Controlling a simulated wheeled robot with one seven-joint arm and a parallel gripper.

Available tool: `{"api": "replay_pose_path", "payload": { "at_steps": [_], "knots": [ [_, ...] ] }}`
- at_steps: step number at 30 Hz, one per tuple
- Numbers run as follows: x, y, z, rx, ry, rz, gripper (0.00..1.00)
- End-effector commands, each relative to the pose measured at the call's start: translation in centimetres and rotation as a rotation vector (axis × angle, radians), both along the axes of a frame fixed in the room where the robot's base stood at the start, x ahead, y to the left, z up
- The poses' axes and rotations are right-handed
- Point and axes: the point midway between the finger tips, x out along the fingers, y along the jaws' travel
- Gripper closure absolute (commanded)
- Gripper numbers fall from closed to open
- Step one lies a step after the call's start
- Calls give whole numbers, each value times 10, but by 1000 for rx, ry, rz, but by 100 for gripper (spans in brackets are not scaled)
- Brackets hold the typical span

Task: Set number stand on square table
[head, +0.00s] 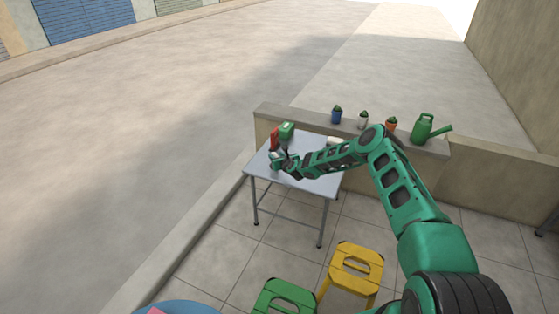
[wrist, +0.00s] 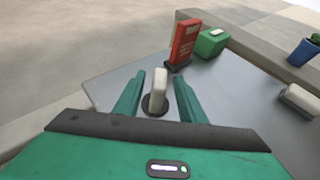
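A pale upright piece on a dark round base, which looks like the number stand (wrist: 158,88), stands on the grey square table (head: 318,186). I cannot read a number on it. The table top (wrist: 235,95) also fills much of the wrist view. My gripper (wrist: 157,92) is open, with one green finger on each side of the pale piece and gaps visible between. In the head view my gripper (head: 279,163) is over the table's left part, and the stand is hard to make out there.
A red sign (wrist: 184,42) and a green box (wrist: 211,42) stand behind the stand. A pale block (wrist: 300,99) lies to the right. A low wall (head: 290,113) with pots and a green watering can (head: 423,129) borders the table. Yellow (head: 355,266) and green stools (head: 284,297) stand in front.

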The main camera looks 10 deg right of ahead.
Motion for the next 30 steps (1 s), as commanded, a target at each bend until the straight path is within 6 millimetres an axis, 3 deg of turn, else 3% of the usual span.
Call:
{"api": "replay_pose_path", "payload": {
  "at_steps": [5,21,30],
  "knots": [
    [-13,-3,6,2,0,-1,63],
    [-89,-15,38,2,0,0,63],
    [-108,-18,46,0,0,-1,63]
  ]
}}
